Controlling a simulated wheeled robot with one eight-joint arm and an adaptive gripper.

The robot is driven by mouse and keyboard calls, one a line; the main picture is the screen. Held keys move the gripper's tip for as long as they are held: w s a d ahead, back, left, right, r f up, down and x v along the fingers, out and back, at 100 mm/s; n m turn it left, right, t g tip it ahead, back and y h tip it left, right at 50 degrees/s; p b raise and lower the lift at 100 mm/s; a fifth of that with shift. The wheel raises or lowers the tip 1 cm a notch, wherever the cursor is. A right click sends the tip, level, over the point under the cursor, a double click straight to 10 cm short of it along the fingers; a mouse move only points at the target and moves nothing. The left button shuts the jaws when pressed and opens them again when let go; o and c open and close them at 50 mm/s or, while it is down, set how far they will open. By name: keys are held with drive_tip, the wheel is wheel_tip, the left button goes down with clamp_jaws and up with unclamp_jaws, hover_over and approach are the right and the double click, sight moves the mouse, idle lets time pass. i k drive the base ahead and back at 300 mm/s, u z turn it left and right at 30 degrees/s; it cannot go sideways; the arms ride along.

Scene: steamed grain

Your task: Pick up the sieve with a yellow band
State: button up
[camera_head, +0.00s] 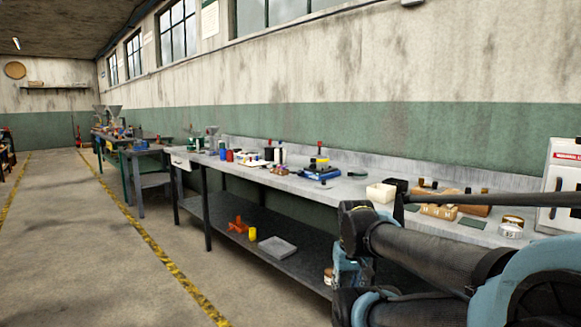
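Two shallow round pieces, one on the other, stand at the right part of the workbench top; they look like sieves (511,228). The upper one looks brownish or yellowish at its rim, but it is too small to tell a yellow band for sure. Another small round piece (328,276) with a brownish top is on the lower shelf, partly hidden by my arm. My dark arm links fill the lower right, in front of the bench. I cannot make out my gripper's fingers in this view.
The long grey workbench (345,190) runs along the wall. It bears wooden blocks (438,211), a cream box (381,193), a blue tool (320,174) and bottles. A grey tray (277,247) lies on the lower shelf. The floor (85,250) at left is clear.

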sight(321, 159)
drive_tip(key=u, duration=2.15)
drive_tip(key=i, duration=2.1)
drive_tip(key=z, duration=3.15)
